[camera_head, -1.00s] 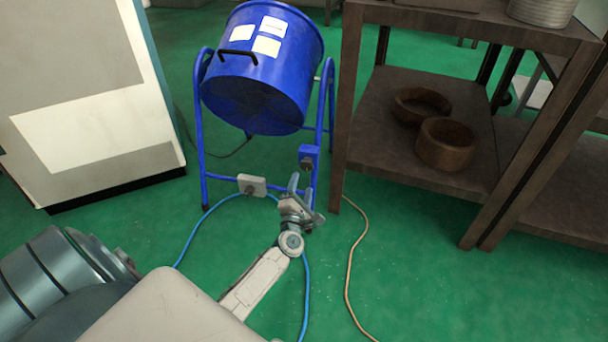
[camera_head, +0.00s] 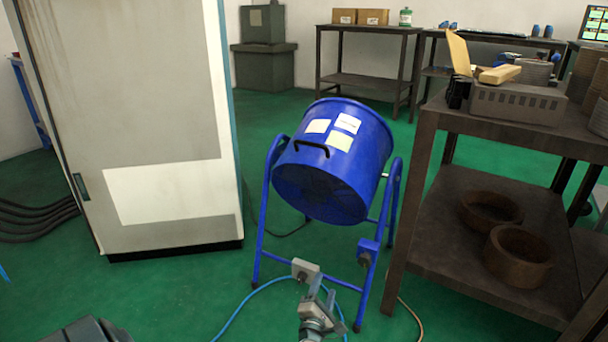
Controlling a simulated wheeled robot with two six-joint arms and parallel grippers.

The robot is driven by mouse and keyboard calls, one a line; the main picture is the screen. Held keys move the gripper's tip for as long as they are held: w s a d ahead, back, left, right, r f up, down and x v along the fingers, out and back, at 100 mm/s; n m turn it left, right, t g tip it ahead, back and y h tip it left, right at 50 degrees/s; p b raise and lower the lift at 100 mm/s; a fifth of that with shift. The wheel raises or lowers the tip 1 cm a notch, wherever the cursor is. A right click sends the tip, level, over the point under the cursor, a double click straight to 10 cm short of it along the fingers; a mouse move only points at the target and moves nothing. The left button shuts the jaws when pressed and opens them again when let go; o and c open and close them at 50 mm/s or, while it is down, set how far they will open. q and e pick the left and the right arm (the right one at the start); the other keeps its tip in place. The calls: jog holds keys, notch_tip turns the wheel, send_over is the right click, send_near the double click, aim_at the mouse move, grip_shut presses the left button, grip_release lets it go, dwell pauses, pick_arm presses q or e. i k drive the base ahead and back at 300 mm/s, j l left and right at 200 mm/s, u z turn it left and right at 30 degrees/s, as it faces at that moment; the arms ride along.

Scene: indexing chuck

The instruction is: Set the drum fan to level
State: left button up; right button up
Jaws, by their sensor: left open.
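The blue drum fan (camera_head: 320,190) hangs tilted between the uprights of its blue tube stand (camera_head: 264,210). Its open grille faces down and toward me. A black handle (camera_head: 312,146) and several pale labels are on its upper side. A small blue box with a dark knob (camera_head: 366,258) sits on the stand's right leg. A grey box (camera_head: 305,270) is on the lower crossbar. My left gripper (camera_head: 323,296) is open at the bottom, in front of the crossbar and well below the drum. I cannot tell whether it touches the stand. My right gripper is not in view.
A grey cabinet (camera_head: 150,120) stands left of the fan. A dark workbench (camera_head: 450,230) with brown rings on its shelf stands close on the right. A blue cable (camera_head: 244,308) lies on the green floor. Floor is free behind the fan.

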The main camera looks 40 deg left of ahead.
aim_at(332, 169)
jog(key=u, duration=1.15)
